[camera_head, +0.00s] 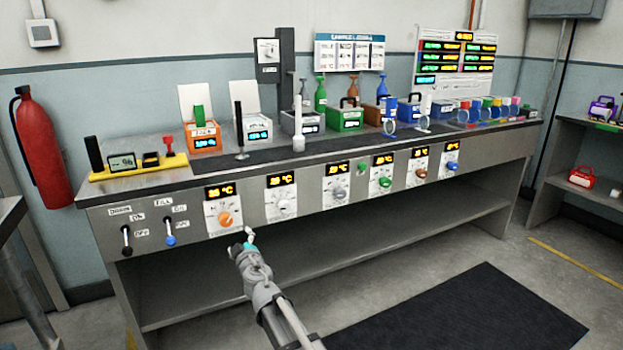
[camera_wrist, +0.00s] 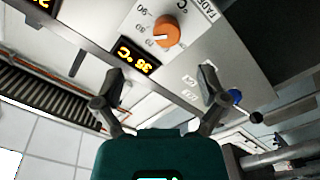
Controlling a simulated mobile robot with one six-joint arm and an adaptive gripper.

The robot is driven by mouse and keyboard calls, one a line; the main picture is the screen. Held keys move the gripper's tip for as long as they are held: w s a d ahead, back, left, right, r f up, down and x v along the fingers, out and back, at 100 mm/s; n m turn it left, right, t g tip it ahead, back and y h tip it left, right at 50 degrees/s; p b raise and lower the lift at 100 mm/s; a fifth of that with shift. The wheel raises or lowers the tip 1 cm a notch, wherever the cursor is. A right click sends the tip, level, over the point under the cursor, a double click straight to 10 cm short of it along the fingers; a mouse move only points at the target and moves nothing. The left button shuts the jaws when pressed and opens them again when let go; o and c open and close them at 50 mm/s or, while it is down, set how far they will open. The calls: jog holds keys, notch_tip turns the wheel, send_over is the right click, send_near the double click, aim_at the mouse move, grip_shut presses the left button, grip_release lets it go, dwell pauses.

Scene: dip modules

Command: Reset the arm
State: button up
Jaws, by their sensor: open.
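My gripper (camera_head: 247,240) is in front of the bench's front panel, just below the orange knob (camera_head: 225,219). In the wrist view my gripper (camera_wrist: 160,95) shows two dark fingers spread apart with nothing between them. The orange knob (camera_wrist: 167,31) is beyond the fingertips there and apart from them. A lit temperature display (camera_wrist: 134,57) reading about 35 °C sits beside the knob. My arm reaches up from the bottom of the head view. The blue-tipped lever (camera_head: 170,240) and the dark lever (camera_head: 126,250) are left of the knob.
The long bench (camera_head: 330,166) carries several coloured modules, bottles and a yellow tray (camera_head: 140,168). More knobs run rightward along its panel. A red extinguisher (camera_head: 40,145) hangs at left. A dark mat (camera_head: 460,318) lies on open floor at right.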

jog(key=w+d+f+m+h, duration=0.1)
jog(key=d+f+m+h, duration=0.2)
jog(key=d, duration=0.5)
jog(key=w+d+m+g+h, duration=0.1)
jog(key=d+m+h, duration=0.25)
jog(key=d, duration=0.55)
jog(key=w+d+f+m+h, duration=0.1)
jog(key=d+f+m+h, duration=0.2)
jog(key=d, duration=0.5)
jog(key=s+d+f+m+g+h, duration=0.2)
jog(key=s+d+f+g, duration=0.15)
jog(key=d, duration=0.35)
jog(key=s+d+f+m+g+h, duration=0.2)
jog(key=s+d+f+g, duration=0.15)
jog(key=d, duration=0.25)
jog(key=s+d+f+m+g+y, duration=0.1)
jog(key=s+d+f+g+y, duration=0.2)
jog(key=s, duration=0.5)
jog(key=s+d+f+g+y, duration=0.2)
jog(key=s+d+g, duration=0.25)
jog(key=s, duration=0.45)
notch_tip(320, 180, up, 38)
jog(key=a+p, duration=0.1)
jog(key=p, duration=3.7)
jog(key=shift+w+r+p, duration=0.15)
jog(key=shift+p, duration=0.25)
